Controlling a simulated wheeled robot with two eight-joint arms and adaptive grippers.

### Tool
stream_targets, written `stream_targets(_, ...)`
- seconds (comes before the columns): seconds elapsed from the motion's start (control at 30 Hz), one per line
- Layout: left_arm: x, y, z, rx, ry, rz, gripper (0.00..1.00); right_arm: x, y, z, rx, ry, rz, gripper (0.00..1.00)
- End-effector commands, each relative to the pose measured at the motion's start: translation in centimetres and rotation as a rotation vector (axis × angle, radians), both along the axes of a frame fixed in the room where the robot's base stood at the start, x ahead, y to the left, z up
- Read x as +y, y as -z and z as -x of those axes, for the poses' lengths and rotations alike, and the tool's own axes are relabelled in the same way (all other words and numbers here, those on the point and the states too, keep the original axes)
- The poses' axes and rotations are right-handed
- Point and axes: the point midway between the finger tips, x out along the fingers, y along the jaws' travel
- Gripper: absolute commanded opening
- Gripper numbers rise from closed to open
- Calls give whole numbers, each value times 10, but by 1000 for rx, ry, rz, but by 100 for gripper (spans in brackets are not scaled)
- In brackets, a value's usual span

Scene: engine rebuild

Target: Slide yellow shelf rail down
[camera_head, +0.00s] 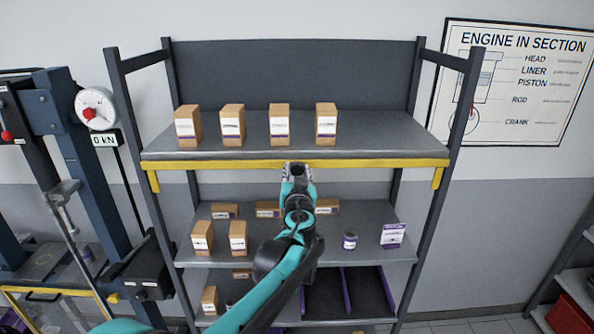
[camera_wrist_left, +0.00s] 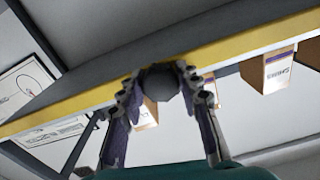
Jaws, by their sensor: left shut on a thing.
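The yellow shelf rail (camera_head: 240,164) runs along the front edge of the top shelf, with a short downturned end at each side. It also crosses the left wrist view (camera_wrist_left: 75,102) at a slant. My left gripper (camera_head: 299,170) is at the middle of the rail, just below the shelf's front edge. In the left wrist view my left gripper (camera_wrist_left: 158,85) has its fingers on both sides of a dark round knob (camera_wrist_left: 159,82) at the rail and is shut on it. My right gripper is not in view.
Several small boxes (camera_head: 280,125) stand on the top shelf (camera_head: 370,135) behind the rail. More boxes (camera_head: 238,238) and a small jar (camera_head: 349,240) are on the middle shelf. A press (camera_head: 75,150) stands close on the left. Free floor shows at the lower right.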

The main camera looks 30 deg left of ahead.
Motion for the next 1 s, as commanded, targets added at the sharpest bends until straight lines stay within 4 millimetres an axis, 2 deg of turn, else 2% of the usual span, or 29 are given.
stream_targets(0.2, -1, 2, 2, -1, 2, 6, 0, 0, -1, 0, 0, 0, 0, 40)
stream_targets(0.23, -2, 2, 2, -1, 2, 6, 41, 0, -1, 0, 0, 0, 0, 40)
stream_targets(0.3, -1, 2, 2, -1, 2, 5, 55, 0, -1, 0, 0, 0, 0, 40)
stream_targets(0.67, -4, 1, 5, -1, 2, 4, 55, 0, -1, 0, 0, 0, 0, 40)
stream_targets(0.77, -10, 0, 15, -1, 3, 4, 55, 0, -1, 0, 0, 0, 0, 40)
stream_targets(1.0, -38, 1, 59, -1, 4, 4, 55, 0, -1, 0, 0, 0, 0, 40)
